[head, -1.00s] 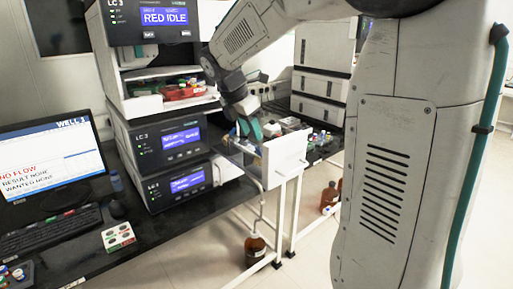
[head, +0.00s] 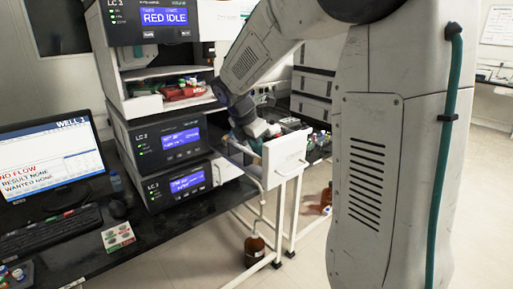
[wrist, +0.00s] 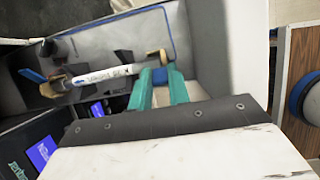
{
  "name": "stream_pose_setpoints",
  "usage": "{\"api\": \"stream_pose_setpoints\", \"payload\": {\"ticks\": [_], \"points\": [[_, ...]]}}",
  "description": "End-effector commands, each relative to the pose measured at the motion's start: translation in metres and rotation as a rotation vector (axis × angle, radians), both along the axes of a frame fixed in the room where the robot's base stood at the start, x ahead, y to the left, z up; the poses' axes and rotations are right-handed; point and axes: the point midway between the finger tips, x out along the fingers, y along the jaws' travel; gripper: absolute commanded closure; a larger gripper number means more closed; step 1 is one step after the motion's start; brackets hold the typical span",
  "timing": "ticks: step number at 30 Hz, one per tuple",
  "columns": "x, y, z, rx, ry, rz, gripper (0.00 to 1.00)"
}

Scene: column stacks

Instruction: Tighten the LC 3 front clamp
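The open LC 3 column compartment fills the upper part of the wrist view. In it, a white labelled column (wrist: 98,75) lies tilted between a tan end piece (wrist: 47,90) on the left and another tan end piece (wrist: 158,58) on the right. Dark clamp-like holders (wrist: 122,59) stand by the column. My gripper (wrist: 160,73) has two teal fingers, parted, with their tips right at the right tan piece; I cannot tell whether they touch it. In the head view the fingertips are hidden behind the white open front panel (head: 285,158). LC 3 (head: 178,188) is the lower unit of the stack.
Another LC unit (head: 170,140) sits above, with a tray of red items (head: 183,92) higher up. A brown bottle (head: 254,249) stands on the floor below the panel. A monitor (head: 50,160) and keyboard (head: 50,230) are at left.

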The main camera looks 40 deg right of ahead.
Motion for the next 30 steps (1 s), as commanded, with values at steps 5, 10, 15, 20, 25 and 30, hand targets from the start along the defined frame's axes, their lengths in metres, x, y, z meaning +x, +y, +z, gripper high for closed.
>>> {"api": "stream_pose_setpoints", "payload": {"ticks": [5,10,15,20,25,30], "points": [[0.000,0.000,0.000,0.005,0.000,-0.001,1.00],[0.000,-0.003,0.002,0.045,-0.001,-0.002,1.00],[0.001,-0.009,0.003,0.139,0.002,-0.005,1.00],[0.001,-0.016,0.004,0.261,0.005,-0.006,1.00],[0.001,-0.024,0.004,0.394,0.011,-0.004,1.00],[0.001,-0.030,0.003,0.509,0.015,-0.004,1.00]]}}
